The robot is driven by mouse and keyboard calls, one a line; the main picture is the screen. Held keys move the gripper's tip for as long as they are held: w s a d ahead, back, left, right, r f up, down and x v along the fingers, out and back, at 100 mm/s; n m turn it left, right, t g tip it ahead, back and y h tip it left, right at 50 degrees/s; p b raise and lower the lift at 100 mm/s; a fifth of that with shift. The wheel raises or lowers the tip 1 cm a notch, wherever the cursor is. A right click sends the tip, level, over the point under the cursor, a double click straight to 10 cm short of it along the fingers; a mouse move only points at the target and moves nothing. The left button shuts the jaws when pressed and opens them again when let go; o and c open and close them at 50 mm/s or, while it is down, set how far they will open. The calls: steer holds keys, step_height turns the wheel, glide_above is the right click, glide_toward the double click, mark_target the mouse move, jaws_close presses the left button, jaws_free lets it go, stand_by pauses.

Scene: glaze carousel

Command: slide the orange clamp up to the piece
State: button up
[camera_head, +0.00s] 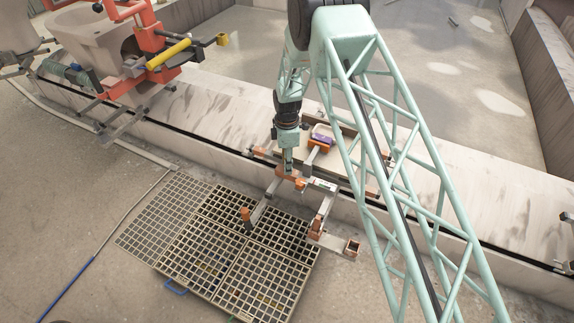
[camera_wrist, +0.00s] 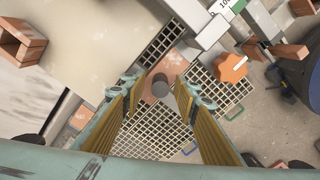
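My gripper (camera_head: 288,166) points down over a metal fixture with orange parts. In the wrist view my gripper (camera_wrist: 161,95) is open, with a ribbed yellow finger on each side of a grey round post (camera_wrist: 161,88). The post stands on a flat orange block that looks like the orange clamp (camera_wrist: 172,66). The clamp also shows just below my gripper in the head view (camera_head: 291,175). I cannot tell whether the fingers touch the post. A purple and pale piece (camera_head: 321,141) sits on the fixture just behind and right of my gripper. It is not clear in the wrist view.
An orange hexagonal knob (camera_wrist: 231,67) is right of the post, near a white scale bar (camera_wrist: 207,30). Grid trays (camera_head: 215,247) lie on the floor in front. An orange frame with a yellow bar (camera_head: 168,54) and a large tub (camera_head: 92,38) stand at upper left.

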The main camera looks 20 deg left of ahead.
steer(key=c, duration=0.8)
steer(key=shift+o, duration=0.2)
steer(key=shift+w+d, duration=0.1)
steer(key=shift+w, duration=0.65)
steer(key=o, duration=0.8)
steer(key=shift+c, duration=0.2)
step_height(320, 180, up, 8)
